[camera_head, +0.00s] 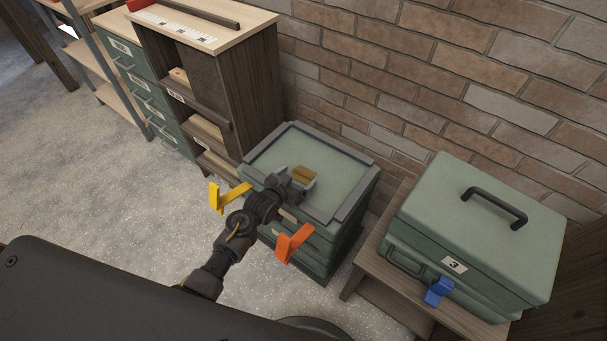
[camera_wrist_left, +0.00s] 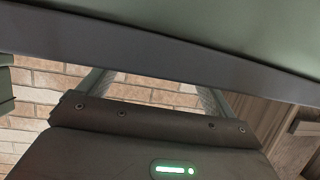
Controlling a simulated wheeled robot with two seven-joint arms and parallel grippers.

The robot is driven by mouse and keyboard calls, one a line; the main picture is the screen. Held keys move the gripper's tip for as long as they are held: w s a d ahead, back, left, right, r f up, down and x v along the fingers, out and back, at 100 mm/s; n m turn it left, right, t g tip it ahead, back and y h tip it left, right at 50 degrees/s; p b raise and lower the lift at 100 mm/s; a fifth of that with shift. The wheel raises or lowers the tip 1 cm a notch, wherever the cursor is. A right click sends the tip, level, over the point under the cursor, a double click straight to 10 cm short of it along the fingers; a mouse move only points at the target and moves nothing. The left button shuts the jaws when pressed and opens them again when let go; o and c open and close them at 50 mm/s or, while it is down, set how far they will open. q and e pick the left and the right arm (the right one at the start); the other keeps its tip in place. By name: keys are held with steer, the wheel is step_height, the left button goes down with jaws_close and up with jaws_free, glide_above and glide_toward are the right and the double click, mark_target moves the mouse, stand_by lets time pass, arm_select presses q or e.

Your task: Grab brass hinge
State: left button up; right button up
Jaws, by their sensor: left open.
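The brass hinge (camera_head: 304,174), a small golden-brown piece, lies on the grey-rimmed green top of a drawer unit (camera_head: 345,176) in the head view. My left gripper (camera_head: 296,180) is open at the near side of the hinge. Its fingers appear to reach to either side of the hinge; contact cannot be told. In the left wrist view the two fingers (camera_wrist_left: 153,92) are spread, partly hidden by a grey rim, and the hinge does not show. My right gripper is not in view.
Yellow (camera_head: 228,196) and orange (camera_head: 292,243) handles stick out from the drawer unit's front. A green case (camera_head: 480,230) with a blue latch sits on a wooden stand at right. A wooden cabinet (camera_head: 250,90) stands at left, a brick wall (camera_head: 440,80) behind.

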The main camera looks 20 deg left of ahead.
mark_target(304, 172)
arm_select(q)
steer(key=x, duration=0.3)
steer(key=shift+w+d, duration=0.1)
steer(key=c, duration=1.1)
